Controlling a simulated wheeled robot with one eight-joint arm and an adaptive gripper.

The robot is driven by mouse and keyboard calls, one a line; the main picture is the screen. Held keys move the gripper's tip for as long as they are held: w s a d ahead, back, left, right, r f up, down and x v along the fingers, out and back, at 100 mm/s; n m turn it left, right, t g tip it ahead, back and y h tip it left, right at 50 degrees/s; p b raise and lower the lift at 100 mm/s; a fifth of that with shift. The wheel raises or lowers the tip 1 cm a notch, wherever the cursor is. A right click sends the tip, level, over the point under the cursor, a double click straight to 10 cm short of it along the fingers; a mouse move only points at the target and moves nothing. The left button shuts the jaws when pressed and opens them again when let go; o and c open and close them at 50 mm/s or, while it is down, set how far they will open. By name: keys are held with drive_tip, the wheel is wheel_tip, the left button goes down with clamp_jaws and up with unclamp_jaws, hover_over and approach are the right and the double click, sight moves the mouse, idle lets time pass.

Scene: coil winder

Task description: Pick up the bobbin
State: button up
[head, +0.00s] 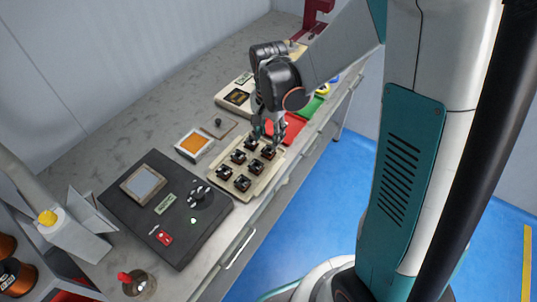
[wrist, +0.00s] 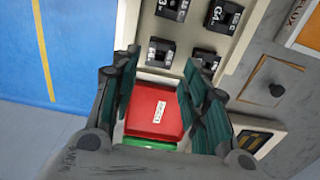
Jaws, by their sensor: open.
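Several dark square bobbins with brownish sides sit in a cream tray (head: 212,168) on the bench. The bobbin at the tray's far right (head: 268,153) is just below my gripper (head: 267,136) in the head view, and another bobbin (head: 250,143) is beside it. In the wrist view, bobbins (wrist: 161,52) sit in the tray beyond my fingertips, with pale lettering on some. My gripper (wrist: 160,72) is open, with no bobbin between its fingers. The exact height of the fingertips above the tray is hard to tell.
A red bin (head: 292,128) and a green bin (head: 312,106) stand past the tray; the red bin (wrist: 153,112) shows between my fingers in the wrist view. A black winding machine (head: 166,207), an orange-screened box (head: 195,143) and a small knobbed plate (head: 219,128) are nearby.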

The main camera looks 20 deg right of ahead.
sight(268, 149)
drive_tip(key=shift+s+a+f+b, duration=0.1)
drive_tip(key=shift+f+b, duration=0.7)
drive_tip(key=shift+f, duration=0.85)
drive_tip(key=shift+a+f+b, duration=0.1)
drive_tip(key=shift+f+b, duration=0.65)
drive_tip(key=shift+f, duration=0.9)
drive_tip(key=c, duration=0.8)
